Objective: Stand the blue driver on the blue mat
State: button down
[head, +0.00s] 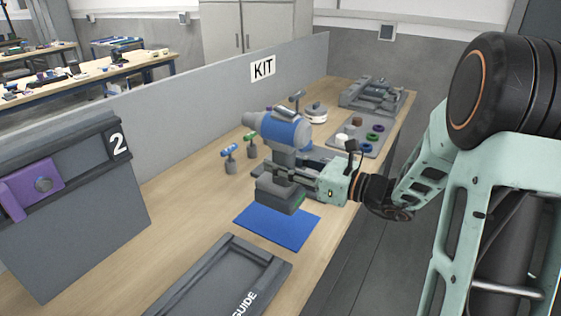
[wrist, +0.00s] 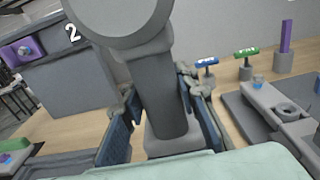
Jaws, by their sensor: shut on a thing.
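The blue driver (head: 285,130) is grey with a blue band around its body, a grey handle and a blocky grey foot. It is upright in the head view. My gripper (head: 288,174) is shut on its handle from the right. In the wrist view my gripper (wrist: 160,103) has a finger on each side of the driver's grey handle (wrist: 158,90); the driver's head is cut off at the top. The blue mat (head: 277,230) lies flat on the bench. The driver's foot overlaps the mat's far part in the picture; I cannot tell whether they touch.
Small blue-topped (head: 229,152) and green-topped (head: 250,142) stands are left of the driver. A grey tray (head: 378,148) with several rings lies behind my gripper. A grey guide tray (head: 225,283) is in front of the mat. A panel marked 2 (head: 95,220) stands at left.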

aim_at(281, 186)
jog(key=shift+f+b, duration=2.15)
jog(key=shift+f, duration=0.85)
jog(key=shift+f, duration=0.3)
jog(key=c, duration=1.4)
grip_release()
jog(key=shift+f, duration=0.1)
jog(key=shift+c, duration=0.2)
